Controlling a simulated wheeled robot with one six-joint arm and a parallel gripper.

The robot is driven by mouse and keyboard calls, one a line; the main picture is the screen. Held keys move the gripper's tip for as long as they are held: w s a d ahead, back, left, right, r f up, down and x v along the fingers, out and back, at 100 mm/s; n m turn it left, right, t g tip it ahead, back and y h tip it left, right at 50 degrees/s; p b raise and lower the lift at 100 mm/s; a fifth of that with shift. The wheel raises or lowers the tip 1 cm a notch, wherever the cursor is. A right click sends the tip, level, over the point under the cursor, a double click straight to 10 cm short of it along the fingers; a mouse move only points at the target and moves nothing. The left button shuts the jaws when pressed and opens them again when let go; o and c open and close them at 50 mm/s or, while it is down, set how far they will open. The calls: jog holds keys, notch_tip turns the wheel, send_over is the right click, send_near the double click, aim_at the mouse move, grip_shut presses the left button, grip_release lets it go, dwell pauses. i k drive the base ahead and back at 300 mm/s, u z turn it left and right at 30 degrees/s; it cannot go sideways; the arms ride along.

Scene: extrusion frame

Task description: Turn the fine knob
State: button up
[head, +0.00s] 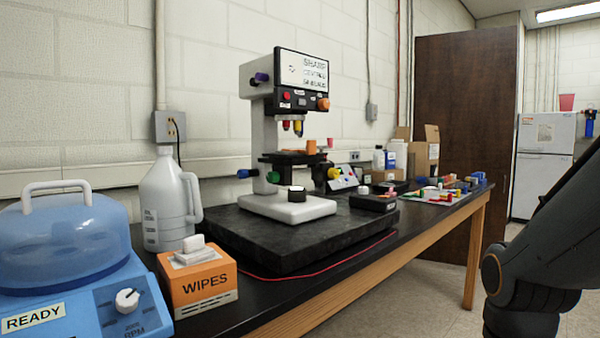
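A white and black microscope-like instrument (265,150) stands upright on a dark slab. It carries several coloured knobs: a purple one (261,77) high on the left, an orange one (323,104) on the front panel, and blue (243,173) and green (273,177) ones low on the left. A yellow knob (333,173) sits low on the right. No readable label shows which is the fine knob. My gripper is outside the picture; only part of my dark arm shows at the right edge, apart from the instrument.
A blue READY machine (70,285), an orange WIPES box (197,282) and a white jug (165,205) stand left of the dark slab (290,240). A black box (373,202) sits right of the instrument. Cartons (424,152) and small coloured items stand farther along. Floor is open before the bench.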

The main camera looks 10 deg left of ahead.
aim_at(242, 174)
jog(key=z, duration=0.75)
jog(key=i, duration=0.6)
jog(key=u, duration=1)
jog(key=i, duration=0.45)
jog(key=u, duration=0.45)
